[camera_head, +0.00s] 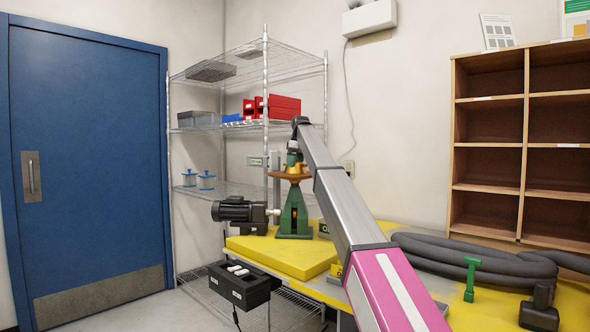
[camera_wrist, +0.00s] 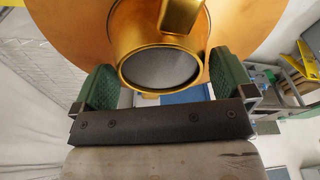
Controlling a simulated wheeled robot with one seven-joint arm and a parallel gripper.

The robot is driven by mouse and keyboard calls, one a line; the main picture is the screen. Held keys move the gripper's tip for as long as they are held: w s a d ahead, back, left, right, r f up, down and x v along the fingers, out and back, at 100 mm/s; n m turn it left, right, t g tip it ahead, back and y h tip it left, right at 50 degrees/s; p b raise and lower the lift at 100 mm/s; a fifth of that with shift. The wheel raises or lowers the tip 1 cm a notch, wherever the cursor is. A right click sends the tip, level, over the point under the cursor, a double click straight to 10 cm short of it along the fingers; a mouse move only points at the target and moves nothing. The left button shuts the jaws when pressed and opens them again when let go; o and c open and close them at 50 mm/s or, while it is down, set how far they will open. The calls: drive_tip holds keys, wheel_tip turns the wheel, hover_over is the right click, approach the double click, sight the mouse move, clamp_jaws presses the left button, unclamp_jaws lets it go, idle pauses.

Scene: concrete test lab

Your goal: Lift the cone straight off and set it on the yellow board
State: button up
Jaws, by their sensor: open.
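A brass-coloured round piece (camera_wrist: 135,30), which looks like the cone, has a grey round end facing my wrist camera. It sits against a wide orange-gold disc (camera_wrist: 60,30). In the head view the disc (camera_head: 291,174) tops a green stand (camera_head: 294,216); the cone there is mostly hidden by my gripper and arm. My gripper (camera_wrist: 162,76) is open, with one green finger pad on each side of the brass piece. In the head view my gripper (camera_head: 295,158) is just above the disc. Contact is not clear. The yellow board (camera_head: 282,257) lies under and in front of the stand.
A dark motor (camera_head: 238,212) stands left of the green stand. A black box (camera_head: 242,284) is at the table's front edge. Thick grey hose (camera_head: 450,258) and a green T-shaped piece (camera_head: 470,276) lie at right. A wire shelf (camera_head: 266,120) stands behind. The board's front part is clear.

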drive_tip(key=c, duration=0.6)
drive_tip(key=shift+r, duration=0.1)
drive_tip(key=shift+c, duration=0.2)
drive_tip(key=shift+w+r, duration=0.1)
drive_tip(key=shift+r, duration=0.45)
drive_tip(key=c, duration=0.5)
drive_tip(key=r, duration=0.3)
drive_tip(key=shift+a+r, duration=0.2)
drive_tip(key=shift+a, duration=0.2)
drive_tip(key=shift+c, duration=0.8)
drive_tip(key=s+a+r, duration=0.2)
drive_tip(key=a+r, duration=0.4)
drive_tip(key=a, duration=0.4)
drive_tip(key=shift+a+r, duration=0.2)
drive_tip(key=shift+a, duration=0.15)
drive_tip(key=shift+s, duration=0.1)
